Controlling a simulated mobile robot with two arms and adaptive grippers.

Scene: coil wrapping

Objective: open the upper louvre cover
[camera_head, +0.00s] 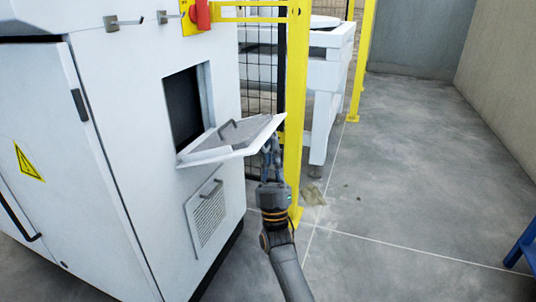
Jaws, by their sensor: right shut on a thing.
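The upper louvre cover (232,139) is hinged down from a dark rectangular opening (184,108) in the white cabinet. It sticks out from the cabinet face, nearly level, with its dark handle on the upper side. My right gripper (271,146) is at the cover's outer right corner, shut on its edge; the fingertips are partly hidden by the cover. A lower louvre cover (209,215) with a grey handle lies flat against the cabinet below. My left gripper is not in view.
The white cabinet (120,150) fills the left side. A yellow post (296,110) and black mesh fence stand close behind my right gripper. A white machine frame (325,100) stands beyond. Grey floor (400,190) is clear to the right; a blue object (525,245) stands at the right edge.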

